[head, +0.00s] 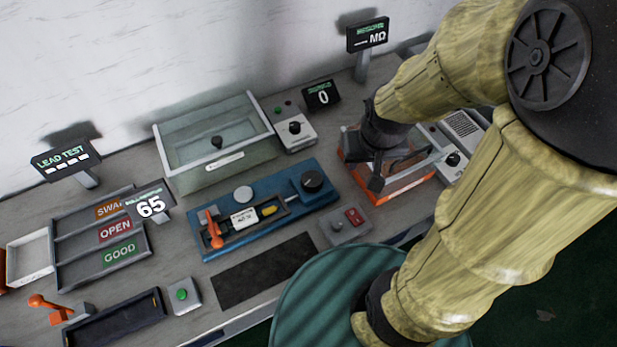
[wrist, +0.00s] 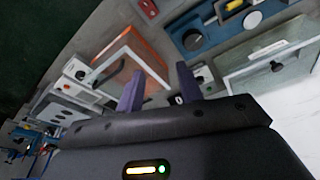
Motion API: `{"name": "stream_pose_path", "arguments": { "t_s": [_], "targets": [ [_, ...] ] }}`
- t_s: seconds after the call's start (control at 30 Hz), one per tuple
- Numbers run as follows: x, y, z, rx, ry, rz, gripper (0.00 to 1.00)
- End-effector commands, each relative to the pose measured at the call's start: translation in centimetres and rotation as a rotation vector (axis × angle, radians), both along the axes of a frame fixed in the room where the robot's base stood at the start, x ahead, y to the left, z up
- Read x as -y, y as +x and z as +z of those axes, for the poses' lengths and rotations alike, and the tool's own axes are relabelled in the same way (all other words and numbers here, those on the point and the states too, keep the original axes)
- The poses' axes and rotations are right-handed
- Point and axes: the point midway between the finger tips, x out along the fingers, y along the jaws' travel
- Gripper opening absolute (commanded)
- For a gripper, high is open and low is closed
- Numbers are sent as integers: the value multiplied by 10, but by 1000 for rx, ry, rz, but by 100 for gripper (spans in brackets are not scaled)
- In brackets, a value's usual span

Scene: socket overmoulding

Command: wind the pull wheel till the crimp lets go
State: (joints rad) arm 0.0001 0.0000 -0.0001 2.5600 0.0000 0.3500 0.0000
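The pull wheel, a round black knob (head: 312,180), stands at the right end of the blue pull tester (head: 290,228); it also shows in the wrist view (wrist: 193,40). An orange lever (head: 215,230) stands at the tester's left end. A small yellow piece (head: 270,209) lies in its channel beside a white label; I cannot make out the crimp itself. My gripper (head: 375,177) is right of the wheel, over the orange-edged box, apart from the wheel. Its two fingers stand apart with nothing between them in the wrist view (wrist: 160,73).
The orange-edged clear box (head: 395,190) is below my gripper. A small grey box with a red switch (head: 354,215) stands in front of the wheel. A glass-lidded case (head: 220,165) is behind the tester. A display (head: 150,205) reads 65. A dark mat (head: 265,272) lies bare in front.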

Motion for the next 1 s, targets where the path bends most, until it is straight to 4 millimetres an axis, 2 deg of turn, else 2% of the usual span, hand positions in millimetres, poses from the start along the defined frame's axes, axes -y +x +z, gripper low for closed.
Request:
{"name": "stream_pose_path", "arguments": {
  "t_s": [0.07,0.17,0.3,0.47,0.6,0.7,0.83,1.0],
  "targets": [
    [0,0,0,0,0,0,38],
    [-1,2,-1,-3,2,0,58],
    [-9,18,-8,-31,14,-6,82],
    [-32,55,-28,-105,30,-19,82],
    [-60,91,-52,-173,26,-30,82],
    [-80,110,-66,-206,15,-33,82],
    [-94,122,-76,-229,5,-37,82],
    [-96,124,-76,-232,4,-39,82]
  ]
}}
